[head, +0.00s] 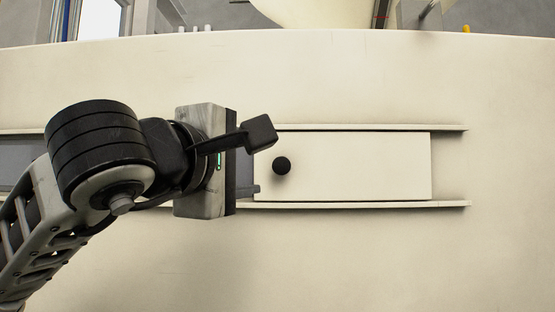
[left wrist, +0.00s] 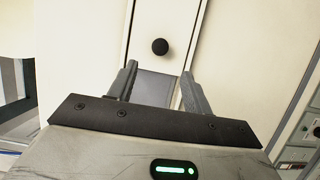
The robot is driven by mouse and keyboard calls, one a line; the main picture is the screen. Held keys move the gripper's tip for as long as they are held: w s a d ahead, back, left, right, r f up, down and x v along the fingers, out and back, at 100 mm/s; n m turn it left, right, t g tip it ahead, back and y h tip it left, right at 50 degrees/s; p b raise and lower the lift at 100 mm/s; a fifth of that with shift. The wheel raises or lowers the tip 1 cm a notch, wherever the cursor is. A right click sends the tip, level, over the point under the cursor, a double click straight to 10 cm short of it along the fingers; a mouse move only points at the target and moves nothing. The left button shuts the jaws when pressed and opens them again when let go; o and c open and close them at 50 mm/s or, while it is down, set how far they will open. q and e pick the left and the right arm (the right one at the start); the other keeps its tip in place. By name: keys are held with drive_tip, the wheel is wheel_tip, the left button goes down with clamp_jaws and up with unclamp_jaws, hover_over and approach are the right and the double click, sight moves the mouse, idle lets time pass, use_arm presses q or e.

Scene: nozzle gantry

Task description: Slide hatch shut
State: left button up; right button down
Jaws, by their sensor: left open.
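The hatch is a pale flat panel (head: 365,165) lying between two straight rails on a cream surface. A round black knob (head: 282,166) stands near its left end. A grey opening (head: 18,160) shows between the rails to the left, partly hidden by my arm. My left gripper (head: 257,162) is open just left of the knob, its fingers apart and empty. In the left wrist view, the knob (left wrist: 160,46) stands beyond the open fingertips (left wrist: 158,72), roughly centred and apart from them. The grey opening (left wrist: 153,88) shows between the fingers. My right gripper is not in view.
The upper rail (head: 370,127) and lower rail (head: 370,205) run along the panel and extend a little past its right end. The cream surface (head: 400,260) around them is clear. Equipment stands beyond its far edge.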

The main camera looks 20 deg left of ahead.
sight(280, 166)
use_arm(q)
drive_tip(key=w+p, duration=0.1)
drive_tip(key=w, duration=0.5)
drive_tip(key=w+d+p, duration=0.1)
drive_tip(key=w, duration=0.2)
drive_tip(key=shift+w+p, duration=0.1)
drive_tip(key=shift+p, duration=0.25)
drive_tip(key=shift+w+d, duration=0.1)
drive_tip(key=shift+w, duration=0.25)
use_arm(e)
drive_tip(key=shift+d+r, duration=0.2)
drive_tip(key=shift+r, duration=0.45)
